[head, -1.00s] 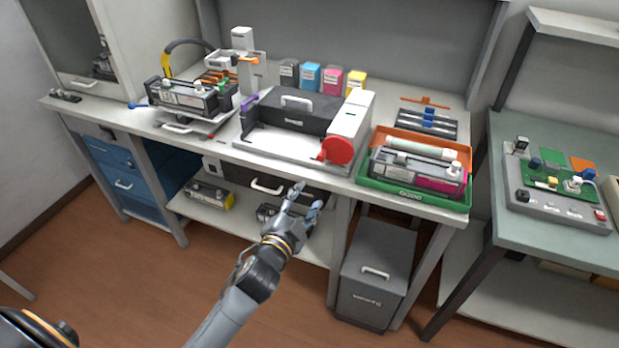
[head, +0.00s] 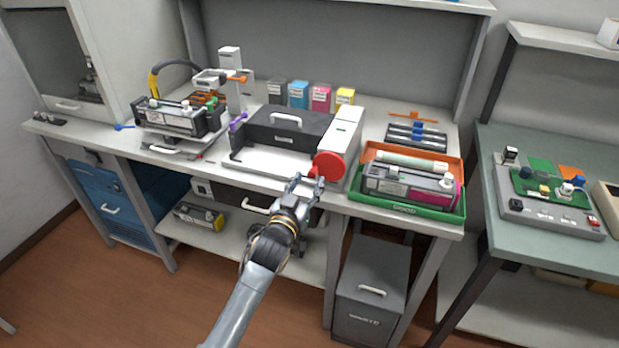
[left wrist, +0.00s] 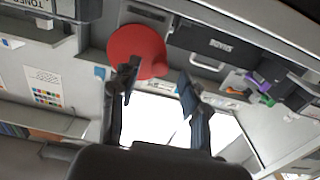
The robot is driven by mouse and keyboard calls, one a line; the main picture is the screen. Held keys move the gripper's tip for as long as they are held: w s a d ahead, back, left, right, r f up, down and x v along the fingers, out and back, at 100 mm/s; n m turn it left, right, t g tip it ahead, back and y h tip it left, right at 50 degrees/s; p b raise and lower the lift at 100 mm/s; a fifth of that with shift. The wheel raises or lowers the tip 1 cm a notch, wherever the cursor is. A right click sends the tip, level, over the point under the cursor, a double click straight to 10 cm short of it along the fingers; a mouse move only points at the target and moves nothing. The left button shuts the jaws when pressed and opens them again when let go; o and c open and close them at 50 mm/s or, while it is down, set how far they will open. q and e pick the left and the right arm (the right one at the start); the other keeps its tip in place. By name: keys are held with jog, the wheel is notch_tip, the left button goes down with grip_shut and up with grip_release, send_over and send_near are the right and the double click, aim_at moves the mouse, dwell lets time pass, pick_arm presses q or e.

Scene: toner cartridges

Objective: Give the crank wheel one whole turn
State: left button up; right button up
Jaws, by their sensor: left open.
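The crank wheel is a red disc (head: 329,165) on the front right of the grey and white machine (head: 287,140) on the bench. It also shows as a red disc in the left wrist view (left wrist: 134,50), with a small red knob at its lower right. My left gripper (head: 305,181) is open just in front of and below the wheel, near the bench's front edge. In the left wrist view its two fingers (left wrist: 157,82) are spread, with the left one overlapping the wheel's lower edge. I cannot tell whether it touches. My right gripper is not in view.
A green tray (head: 405,208) with a cartridge stands right of the machine. A cartridge on a stand (head: 180,118) is at the left. Coloured boxes (head: 321,97) line the back. A dark grey bin (head: 372,290) stands under the bench. A second table (head: 550,160) is at the right.

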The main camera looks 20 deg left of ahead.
pick_arm(q)
jog(key=shift+w, duration=1)
grip_shut()
jog(key=shift+r, duration=0.1)
